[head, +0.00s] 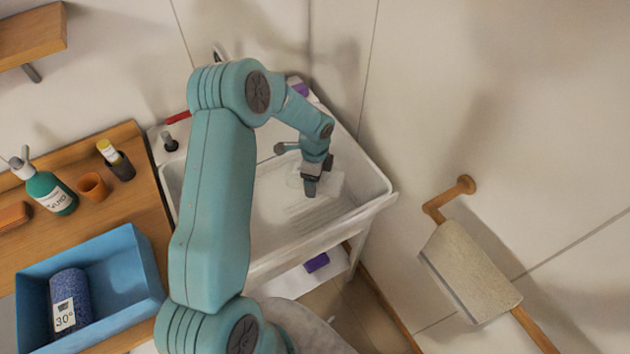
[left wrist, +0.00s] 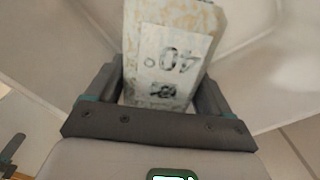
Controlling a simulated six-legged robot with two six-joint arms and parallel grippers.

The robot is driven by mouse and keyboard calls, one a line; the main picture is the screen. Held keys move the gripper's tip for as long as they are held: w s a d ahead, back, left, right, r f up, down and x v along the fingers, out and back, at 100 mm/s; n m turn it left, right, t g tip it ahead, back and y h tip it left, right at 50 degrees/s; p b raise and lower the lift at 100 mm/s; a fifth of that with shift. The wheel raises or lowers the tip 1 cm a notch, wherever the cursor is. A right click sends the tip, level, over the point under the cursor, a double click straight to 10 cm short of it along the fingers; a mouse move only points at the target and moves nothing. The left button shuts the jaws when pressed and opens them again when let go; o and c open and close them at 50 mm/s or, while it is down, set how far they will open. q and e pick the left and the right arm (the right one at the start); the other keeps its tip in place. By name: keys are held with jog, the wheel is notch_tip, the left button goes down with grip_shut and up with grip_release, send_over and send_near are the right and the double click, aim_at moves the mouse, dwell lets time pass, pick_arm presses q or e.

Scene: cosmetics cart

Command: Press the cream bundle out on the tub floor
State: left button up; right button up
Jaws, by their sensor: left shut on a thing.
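My left gripper (head: 312,180) points down inside the white tub (head: 265,228), over the right part of its floor. It is shut on the cream bundle (left wrist: 168,25). In the left wrist view the bundle stands between the two fingers, with a pale label reading "40°" upside down. In the head view only a pale patch of the bundle (head: 333,184) shows beside the fingers. I cannot tell whether its underside touches the tub floor. My left arm hides the tub's left part. My right gripper is not in view.
A blue bin (head: 125,265) with a blue bundle labelled "30°" (head: 69,300) stands on the wooden counter at left, near a green bottle (head: 50,194) and an orange cup (head: 92,186). A tap (head: 287,147) reaches over the tub. A towel (head: 468,270) hangs at right.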

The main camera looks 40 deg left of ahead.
pick_arm(q)
jog(key=shift+s+d+f, duration=0.2)
jog(key=shift+f, duration=0.3)
jog(key=shift+s+d+f, duration=0.15)
jog(key=shift+s+f, duration=0.05)
jog(key=shift+f, duration=0.25)
jog(key=shift+a+f, duration=0.1)
jog(key=shift+f, duration=0.2)
notch_tip(320, 180, down, 11)
jog(key=b, duration=0.5)
jog(key=shift+w+r, duration=0.15)
jog(key=shift+r, duration=0.05)
jog(key=shift+f, duration=0.35)
jog(key=shift+w+a+f+b, duration=0.15)
jog(key=shift+f+b, duration=0.4)
jog(key=shift+f, duration=0.3)
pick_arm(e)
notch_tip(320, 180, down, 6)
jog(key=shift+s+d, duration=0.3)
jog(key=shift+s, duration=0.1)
pick_arm(q)
jog(key=shift+s+r, duration=0.1)
jog(key=shift+s, duration=0.1)
jog(key=shift+w, duration=0.1)
